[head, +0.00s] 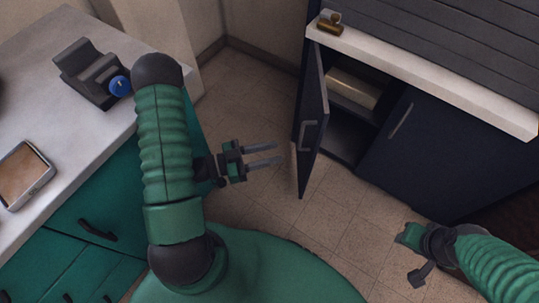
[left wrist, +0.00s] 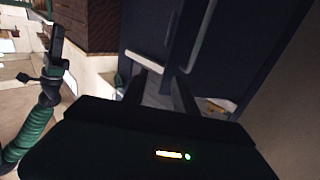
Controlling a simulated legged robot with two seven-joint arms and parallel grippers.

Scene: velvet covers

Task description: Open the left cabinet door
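The left cabinet door (head: 312,125) is dark navy and stands swung well out from the cabinet, with the dark interior showing beside it. Its grey bar handle (head: 307,136) faces my left gripper (head: 264,155). That gripper is open and empty, its two fingers apart and pointing at the door, with a gap short of the handle. In the left wrist view the fingers (left wrist: 160,88) are spread before dark panels.
The right cabinet door (head: 425,150) is shut. A pale shelf item (head: 352,90) is inside the open cabinet. A brass object (head: 330,22) stands on the white cabinet top. A white counter (head: 60,120) over green drawers is at left. Tiled floor between is clear.

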